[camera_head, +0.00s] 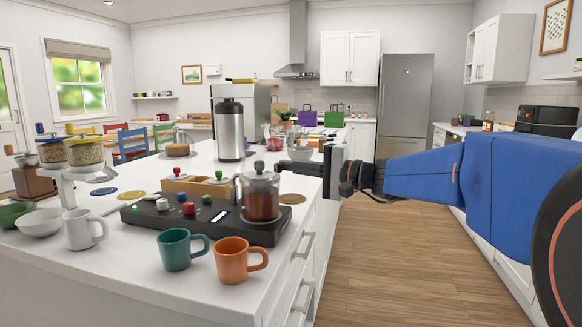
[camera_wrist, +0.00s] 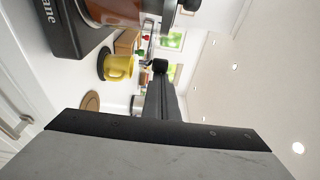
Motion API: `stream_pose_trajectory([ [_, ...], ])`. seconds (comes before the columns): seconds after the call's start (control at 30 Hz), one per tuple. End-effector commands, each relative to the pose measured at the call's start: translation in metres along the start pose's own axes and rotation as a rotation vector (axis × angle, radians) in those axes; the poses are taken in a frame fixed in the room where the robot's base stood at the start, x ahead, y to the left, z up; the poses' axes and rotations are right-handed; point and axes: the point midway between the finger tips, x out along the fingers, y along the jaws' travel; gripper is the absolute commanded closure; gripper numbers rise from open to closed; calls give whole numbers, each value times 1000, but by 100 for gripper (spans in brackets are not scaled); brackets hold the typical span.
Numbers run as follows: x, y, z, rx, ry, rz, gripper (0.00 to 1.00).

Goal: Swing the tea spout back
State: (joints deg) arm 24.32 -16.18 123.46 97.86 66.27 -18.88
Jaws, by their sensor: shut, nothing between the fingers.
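A glass pot of brown tea with a metal lid (camera_head: 262,198) stands on the right end of a black base with knobs (camera_head: 158,217). Its glass side (camera_wrist: 113,10) fills the top left of the wrist view. I cannot clearly make out a tea spout; a thin metal piece (camera_wrist: 149,40) shows beside the pot, near my fingertips. My gripper (camera_head: 287,166) reaches in from the right, just behind and right of the pot's lid. It is shut and empty, and its tips (camera_wrist: 160,67) look close to the thin piece. I cannot tell whether they touch.
A teal mug (camera_head: 175,250) and an orange mug (camera_head: 233,261) stand in front of the base. A white mug (camera_head: 82,230) is left. A steel urn (camera_head: 230,132) stands behind. The floor right of the counter is clear.

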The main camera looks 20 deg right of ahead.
Motion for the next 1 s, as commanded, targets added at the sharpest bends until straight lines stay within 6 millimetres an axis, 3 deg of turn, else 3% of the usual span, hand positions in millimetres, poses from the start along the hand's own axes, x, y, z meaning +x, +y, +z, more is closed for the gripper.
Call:
stream_pose_trajectory([
  [0.37, 1, 0, 3, -2, -10, 1, 100],
  [0.7, 16, 1, -28, 2, -7, 1, 100],
  [1.0, -22, 1, -24, 0, -3, 0, 100],
])
